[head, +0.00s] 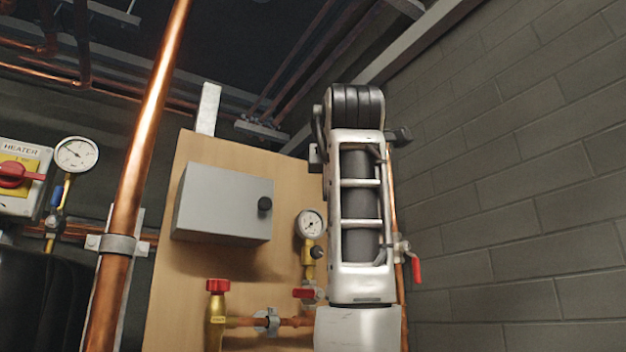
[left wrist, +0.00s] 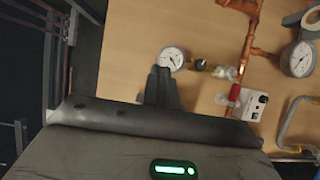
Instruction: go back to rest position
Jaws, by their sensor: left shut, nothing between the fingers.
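My left gripper (left wrist: 162,85) shows in the left wrist view as dark fingers closed together, with nothing between them. It points at the wooden board (left wrist: 130,35), near a round gauge (left wrist: 171,59); whether it touches anything cannot be told. In the head view a white and black link of my own arm stands upright right of centre and covers part of the board (head: 175,270). No gripper fingers are clear in the head view. My right gripper is not seen.
The head view shows a grey box (head: 222,203), a gauge (head: 310,223), a red-capped valve (head: 217,300), a thick copper pipe (head: 140,170), a heater switch (head: 20,178) and another gauge (head: 77,155). A grey block wall (head: 520,190) is at the right.

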